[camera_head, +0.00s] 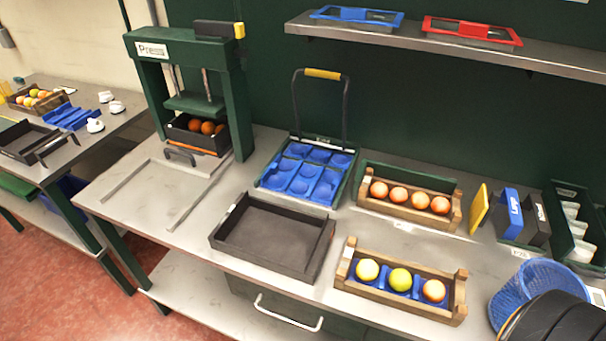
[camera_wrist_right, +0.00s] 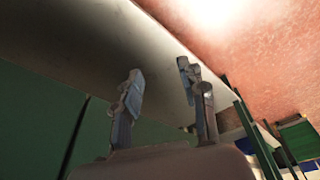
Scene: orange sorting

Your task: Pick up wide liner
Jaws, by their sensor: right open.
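No piece in view is clearly marked as the wide liner. Upright in a rack at the right of the head view are a yellow panel (camera_head: 478,209), a blue piece (camera_head: 511,214) that seems to read "Large", and a dark piece (camera_head: 537,222). A blue moulded insert with several hollows (camera_head: 304,178) lies in a green frame with a yellow-topped handle. My right gripper (camera_wrist_right: 162,88) is open and empty in the right wrist view, with a grey surface and the red floor behind it. Neither gripper shows in the head view.
An empty black tray (camera_head: 232,238) sits at the bench front. Wooden crates with fruit stand at the back (camera_head: 455,209) and front (camera_head: 352,260). A blue mesh basket (camera_head: 519,292) stands front right. A green press (camera_head: 240,110) stands left; blue (camera_head: 357,14) and red (camera_head: 471,30) frames lie on the shelf.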

